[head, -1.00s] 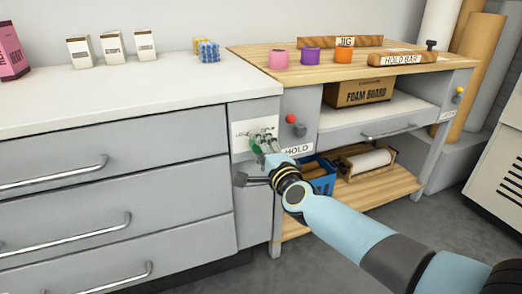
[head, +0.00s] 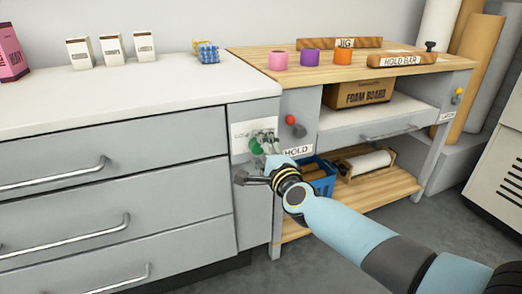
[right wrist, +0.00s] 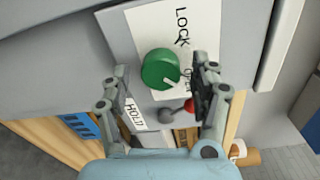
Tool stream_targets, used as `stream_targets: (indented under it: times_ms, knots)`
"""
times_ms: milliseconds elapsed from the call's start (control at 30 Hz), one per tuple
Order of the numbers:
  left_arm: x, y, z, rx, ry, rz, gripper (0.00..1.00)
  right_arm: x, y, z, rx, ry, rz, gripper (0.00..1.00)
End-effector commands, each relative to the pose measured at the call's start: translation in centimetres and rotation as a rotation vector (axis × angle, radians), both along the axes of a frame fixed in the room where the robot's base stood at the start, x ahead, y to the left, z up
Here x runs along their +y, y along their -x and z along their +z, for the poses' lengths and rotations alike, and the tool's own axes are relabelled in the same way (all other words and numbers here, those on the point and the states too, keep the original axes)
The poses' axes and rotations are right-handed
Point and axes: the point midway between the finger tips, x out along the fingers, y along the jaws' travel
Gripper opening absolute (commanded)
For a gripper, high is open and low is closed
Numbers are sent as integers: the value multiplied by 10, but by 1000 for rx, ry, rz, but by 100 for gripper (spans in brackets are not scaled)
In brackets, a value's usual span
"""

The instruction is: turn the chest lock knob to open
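The green lock knob (right wrist: 160,68) sits on a white plate (right wrist: 150,25) marked LOCK and OPEN. A short white mark shows at the knob's lower right in the right wrist view, on the side of the OPEN word. In the head view the knob (head: 256,146) is on the narrow grey front right of the drawers. My right gripper (right wrist: 161,66) is open, with one finger on each side of the knob. Gaps show between fingers and knob; contact cannot be told. In the head view the gripper (head: 267,143) partly covers the plate. My left gripper is out of view.
A red-tipped lever (head: 292,120) and a HOLD label (head: 298,151) are just right of the knob. A wooden-topped bench (head: 390,62) with a blue crate (head: 322,183) below stands beside it. Drawer handles (head: 75,174) stick out at the left.

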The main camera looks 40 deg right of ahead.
Motion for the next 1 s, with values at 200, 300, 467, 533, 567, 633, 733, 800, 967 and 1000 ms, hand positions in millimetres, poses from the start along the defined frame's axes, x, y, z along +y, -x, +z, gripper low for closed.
stream_targets:
  times_ms: [200,300,467,533,567,633,733,800,967,1000]
  knots:
    - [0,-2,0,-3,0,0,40,0,1,0,-1,0,0,62]
    - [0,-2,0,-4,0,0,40,2,8,0,0,0,0,62]
    - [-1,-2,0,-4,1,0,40,9,37,0,2,0,1,62]
    - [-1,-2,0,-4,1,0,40,13,53,1,2,0,0,62]
    - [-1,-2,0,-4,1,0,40,15,60,0,3,-1,1,62]
    - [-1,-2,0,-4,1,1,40,18,75,2,2,-1,-1,62]
    - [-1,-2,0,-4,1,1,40,22,93,2,1,1,0,62]
    - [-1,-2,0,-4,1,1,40,25,103,2,2,0,0,62]
    - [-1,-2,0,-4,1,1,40,28,115,4,0,0,0,62]
    - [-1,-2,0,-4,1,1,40,28,116,4,-1,0,0,62]
